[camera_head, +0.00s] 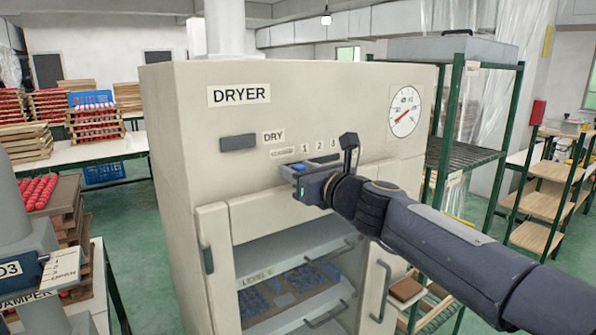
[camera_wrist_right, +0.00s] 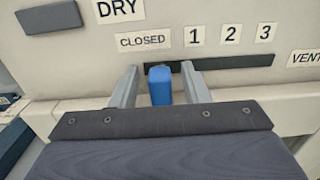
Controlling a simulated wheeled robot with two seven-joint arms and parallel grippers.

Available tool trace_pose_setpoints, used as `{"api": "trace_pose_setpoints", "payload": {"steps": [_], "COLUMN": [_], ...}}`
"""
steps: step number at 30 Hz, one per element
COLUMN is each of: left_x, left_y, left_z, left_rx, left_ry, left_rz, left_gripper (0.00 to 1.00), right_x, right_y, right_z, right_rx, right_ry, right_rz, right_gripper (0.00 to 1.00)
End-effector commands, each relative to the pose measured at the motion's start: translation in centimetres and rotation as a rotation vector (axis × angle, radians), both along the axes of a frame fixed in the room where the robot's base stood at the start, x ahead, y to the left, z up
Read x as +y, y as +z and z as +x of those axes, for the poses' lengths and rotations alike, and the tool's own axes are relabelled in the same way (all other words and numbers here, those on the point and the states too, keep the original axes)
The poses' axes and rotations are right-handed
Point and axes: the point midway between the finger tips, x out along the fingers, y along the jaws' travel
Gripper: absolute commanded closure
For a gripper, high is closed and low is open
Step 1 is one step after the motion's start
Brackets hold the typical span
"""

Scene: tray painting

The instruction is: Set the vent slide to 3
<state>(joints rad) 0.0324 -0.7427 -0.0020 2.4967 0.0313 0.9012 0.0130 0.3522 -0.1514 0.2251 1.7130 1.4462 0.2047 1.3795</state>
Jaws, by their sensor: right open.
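The dryer (camera_head: 180,150) is a tall cream cabinet, and its vent slide has a blue knob (camera_wrist_right: 160,85). The knob stands at the left end of the visible dark slot (camera_wrist_right: 235,62), below the right edge of the CLOSED label (camera_wrist_right: 142,40). Labels 1 (camera_wrist_right: 194,37), 2 (camera_wrist_right: 230,34) and 3 (camera_wrist_right: 265,32) lie to its right. My right gripper (camera_wrist_right: 160,88) is open, with one finger on each side of the knob and small gaps visible. In the head view the right gripper (camera_head: 298,171) covers part of the slot. My left gripper is not in view.
A round dial (camera_head: 404,111) is at the panel's upper right, and a dark plate (camera_head: 238,142) is under the DRYER sign. Below is an open compartment with trays (camera_head: 290,290). A green-framed shelf (camera_head: 470,155) stands close on the right.

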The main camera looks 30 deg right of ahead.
Motion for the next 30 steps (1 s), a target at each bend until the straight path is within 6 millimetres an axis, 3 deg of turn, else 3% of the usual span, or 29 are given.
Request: {"api": "trace_pose_setpoints", "payload": {"steps": [10,20,30], "left_x": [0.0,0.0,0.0], "left_y": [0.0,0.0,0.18], "left_z": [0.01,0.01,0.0], "left_rx": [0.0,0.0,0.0], "left_ry": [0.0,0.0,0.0], "left_rz": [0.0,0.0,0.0], "left_gripper": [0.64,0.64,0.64], "right_x": [0.07,0.07,-0.62], "right_y": [0.04,0.03,0.08], "right_z": [0.54,0.52,0.6], "right_rx": [-0.001,-0.001,0.0], "right_ry": [0.0,0.001,-0.001], "right_rz": [-0.001,-0.001,-0.001], "right_gripper": [0.58,1.0,1.0]}}
